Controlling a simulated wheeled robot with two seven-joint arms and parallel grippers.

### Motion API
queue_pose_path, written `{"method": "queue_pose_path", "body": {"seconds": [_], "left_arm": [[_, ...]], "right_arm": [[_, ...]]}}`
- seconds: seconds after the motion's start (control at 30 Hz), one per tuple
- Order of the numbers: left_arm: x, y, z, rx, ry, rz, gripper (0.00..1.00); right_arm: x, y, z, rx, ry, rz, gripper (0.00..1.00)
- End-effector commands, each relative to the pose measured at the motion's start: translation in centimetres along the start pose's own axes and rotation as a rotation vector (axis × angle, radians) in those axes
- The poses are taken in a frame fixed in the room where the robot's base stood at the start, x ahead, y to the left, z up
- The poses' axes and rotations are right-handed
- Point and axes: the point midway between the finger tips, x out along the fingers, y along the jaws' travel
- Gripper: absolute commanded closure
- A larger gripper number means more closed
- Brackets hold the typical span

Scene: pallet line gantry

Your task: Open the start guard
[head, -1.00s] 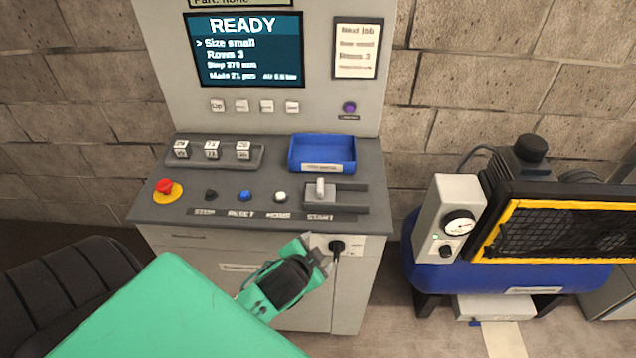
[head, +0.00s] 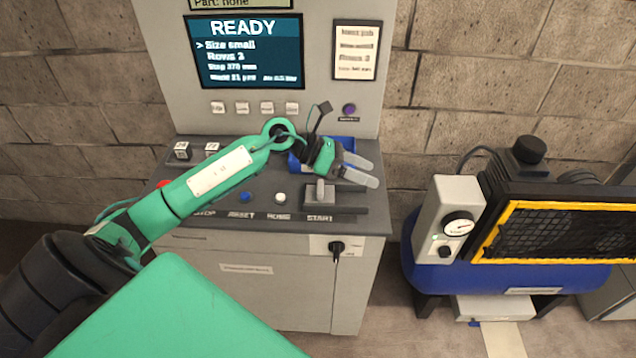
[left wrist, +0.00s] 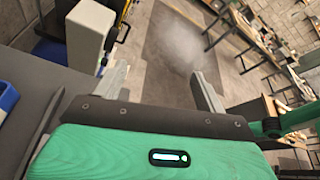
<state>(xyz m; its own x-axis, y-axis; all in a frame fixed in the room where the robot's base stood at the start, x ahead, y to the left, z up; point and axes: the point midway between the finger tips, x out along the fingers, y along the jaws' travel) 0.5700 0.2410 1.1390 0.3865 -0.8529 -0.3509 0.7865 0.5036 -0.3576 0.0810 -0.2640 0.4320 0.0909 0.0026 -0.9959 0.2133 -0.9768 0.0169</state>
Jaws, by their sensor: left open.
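The start guard (head: 319,197) is a grey block with a pale upright handle. It sits at the left end of its dark rail (head: 350,199), above the START label on the console's sloped top. My left gripper (head: 368,172) is open and empty above the console, just behind and to the right of the guard's handle, with its fingers pointing right. No contact with the guard shows. In the left wrist view, the two fingers (left wrist: 161,88) are spread with nothing between them, and the guard is not visible. My right gripper is not in view.
A blue tray (head: 348,146) lies behind my left gripper, partly hidden by it. The blue reset button (head: 245,197) and white home button (head: 280,198) stand left of the guard. A compressor (head: 508,277) with a gauge box (head: 459,205) stands to the right of the console.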

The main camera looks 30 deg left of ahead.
Motion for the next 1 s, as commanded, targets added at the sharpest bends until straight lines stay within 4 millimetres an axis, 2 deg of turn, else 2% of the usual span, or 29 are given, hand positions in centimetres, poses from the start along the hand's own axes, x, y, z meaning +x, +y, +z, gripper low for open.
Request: {"method": "queue_pose_path", "body": {"seconds": [0.1,0.3,0.4,0.5,0.67,1.0], "left_arm": [[-3.8,3.1,-1.3,0.155,0.271,0.082,0.27],[-11.0,7.0,-2.8,0.265,0.628,0.198,0.27],[-13.4,7.9,-3.0,0.277,0.728,0.233,0.27],[-14.6,8.3,-3.2,0.280,0.777,0.249,0.27],[-13.9,8.8,-4.1,0.278,0.792,0.249,0.27],[-9.1,10.8,-8.6,0.276,0.788,0.246,0.27]], "right_arm": [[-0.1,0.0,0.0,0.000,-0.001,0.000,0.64],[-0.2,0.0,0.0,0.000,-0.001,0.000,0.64],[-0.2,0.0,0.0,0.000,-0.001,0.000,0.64],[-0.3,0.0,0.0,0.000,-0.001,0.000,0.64],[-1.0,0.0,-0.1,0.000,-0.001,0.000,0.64],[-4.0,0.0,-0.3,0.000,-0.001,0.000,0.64]]}}
